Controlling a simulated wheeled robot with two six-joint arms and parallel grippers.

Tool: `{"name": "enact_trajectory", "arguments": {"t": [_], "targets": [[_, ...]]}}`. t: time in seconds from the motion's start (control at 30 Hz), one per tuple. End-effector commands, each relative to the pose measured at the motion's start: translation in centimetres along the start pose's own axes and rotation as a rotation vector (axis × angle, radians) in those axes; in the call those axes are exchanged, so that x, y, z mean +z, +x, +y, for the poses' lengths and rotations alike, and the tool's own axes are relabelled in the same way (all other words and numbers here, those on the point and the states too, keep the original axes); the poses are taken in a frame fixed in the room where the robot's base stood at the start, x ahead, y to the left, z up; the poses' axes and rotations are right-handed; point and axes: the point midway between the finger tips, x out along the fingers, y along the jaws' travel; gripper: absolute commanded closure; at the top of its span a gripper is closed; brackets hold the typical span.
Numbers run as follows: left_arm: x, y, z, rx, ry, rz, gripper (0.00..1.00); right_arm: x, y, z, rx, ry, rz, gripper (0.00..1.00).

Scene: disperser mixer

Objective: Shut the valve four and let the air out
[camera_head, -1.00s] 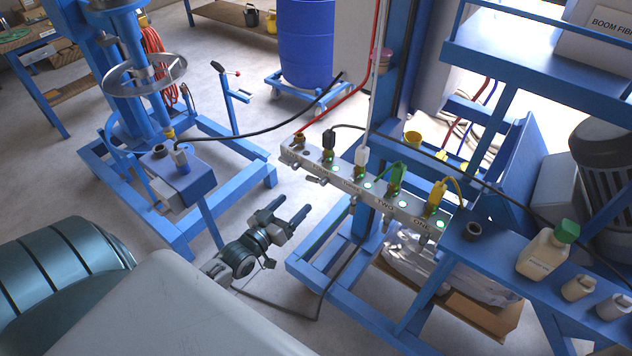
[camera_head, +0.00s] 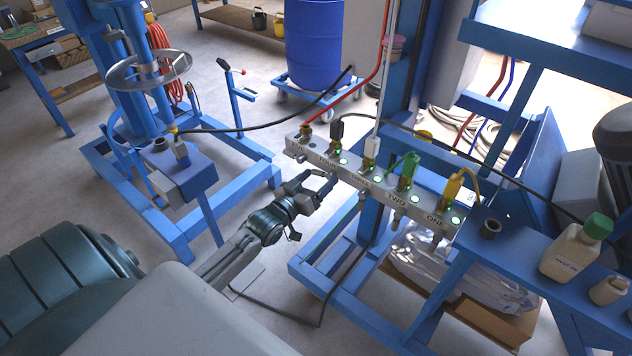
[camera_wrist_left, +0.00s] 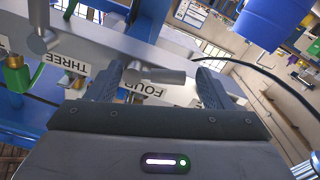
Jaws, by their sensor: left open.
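The grey valve manifold (camera_head: 385,185) runs across the middle of the head view, with labelled valves and green lights along it. In the left wrist view the FOUR label (camera_wrist_left: 142,88) shows upside down, with a grey valve handle (camera_wrist_left: 155,74) beside it. My left gripper (camera_head: 318,182) is open at the front of the manifold, below the valve four section. In the left wrist view its two fingers (camera_wrist_left: 160,82) stand on either side of that handle; contact cannot be told. A black connector (camera_head: 337,133) with a dark hose stands on top at valve four. My right gripper is not in view.
Green (camera_head: 408,168) and yellow (camera_head: 452,190) connectors stand on the manifold to the right. A blue frame post (camera_head: 405,70) rises behind it. The mixer stand (camera_head: 180,175) is at left, a blue drum (camera_head: 313,45) behind. A bottle (camera_head: 575,250) stands on the right shelf.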

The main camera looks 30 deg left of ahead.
Motion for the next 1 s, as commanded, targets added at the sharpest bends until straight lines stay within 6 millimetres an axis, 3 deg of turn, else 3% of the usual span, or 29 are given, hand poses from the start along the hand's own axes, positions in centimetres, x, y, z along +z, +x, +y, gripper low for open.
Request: {"name": "enact_trajectory", "arguments": {"t": [0.07,0.2,0.3,0.43,0.7,1.0], "targets": [[-0.01,-0.01,0.0,0.0,0.0,0.0,0.27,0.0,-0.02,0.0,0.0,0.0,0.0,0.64],[0.0,-0.02,0.0,0.0,0.0,0.0,0.55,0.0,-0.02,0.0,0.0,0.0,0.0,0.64],[0.01,-0.03,0.0,0.0,0.0,0.0,0.7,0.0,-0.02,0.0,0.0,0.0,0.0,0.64],[-0.06,-0.02,-0.03,0.001,0.034,0.0,0.7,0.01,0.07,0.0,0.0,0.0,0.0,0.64],[-0.86,-0.02,-0.05,0.002,0.303,0.0,0.7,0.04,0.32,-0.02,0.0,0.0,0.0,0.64],[-0.93,-0.01,-0.04,0.001,0.322,-0.001,0.7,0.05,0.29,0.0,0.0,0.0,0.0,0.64]]}}
